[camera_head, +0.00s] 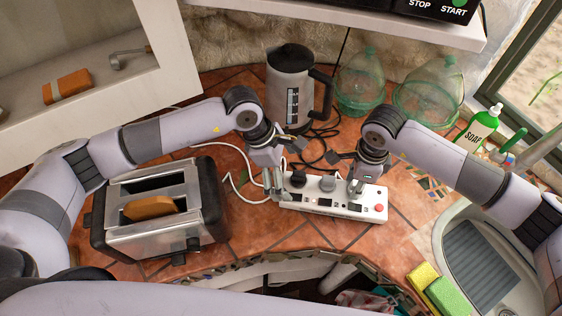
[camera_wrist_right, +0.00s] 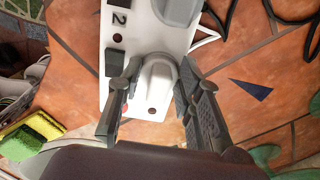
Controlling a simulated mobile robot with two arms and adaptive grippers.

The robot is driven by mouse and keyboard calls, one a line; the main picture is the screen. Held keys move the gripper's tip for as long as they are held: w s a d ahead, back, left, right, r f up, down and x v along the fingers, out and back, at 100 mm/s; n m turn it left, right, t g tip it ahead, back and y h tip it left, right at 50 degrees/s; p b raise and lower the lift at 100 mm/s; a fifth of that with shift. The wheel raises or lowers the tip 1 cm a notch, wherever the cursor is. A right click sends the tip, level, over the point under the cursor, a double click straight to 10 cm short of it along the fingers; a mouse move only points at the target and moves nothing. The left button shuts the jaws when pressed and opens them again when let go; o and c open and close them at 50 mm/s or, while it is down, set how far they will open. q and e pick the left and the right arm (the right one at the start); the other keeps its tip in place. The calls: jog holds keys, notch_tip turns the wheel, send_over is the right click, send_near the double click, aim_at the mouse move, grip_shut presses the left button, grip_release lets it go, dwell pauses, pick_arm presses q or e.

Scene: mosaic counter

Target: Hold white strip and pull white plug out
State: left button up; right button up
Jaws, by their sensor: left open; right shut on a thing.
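The white strip (camera_head: 345,209) lies on the tiled counter in the head view, with a red button at its right end. It also shows in the wrist view (camera_wrist_right: 117,30). My right gripper (camera_head: 357,186) is shut on the white plug (camera_wrist_right: 156,78), which sits at the strip's right part with a finger on each side. Whether the plug is still seated I cannot tell. My left gripper (camera_head: 273,184) is open at the strip's left end; whether it touches the strip is unclear. A dark plug (camera_head: 298,178) and a grey plug (camera_head: 327,183) stand on the strip.
A toaster (camera_head: 160,235) with bread stands at the left. A kettle (camera_head: 290,90) and green glass covers (camera_head: 360,85) are behind. A sink (camera_head: 485,265) and sponges (camera_head: 445,297) are at the right. White and black cables lie on the counter.

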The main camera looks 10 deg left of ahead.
aim_at(297, 188)
pick_arm(q)
jog(key=x, duration=0.7)
jog(key=shift+c, duration=0.2)
jog(key=c, duration=1.9)
jog(key=o, duration=1.9)
jog(key=shift+o, duration=0.2)
jog(key=shift+c, duration=0.6)
jog(key=c, duration=0.7)
jog(key=shift+c, duration=0.2)
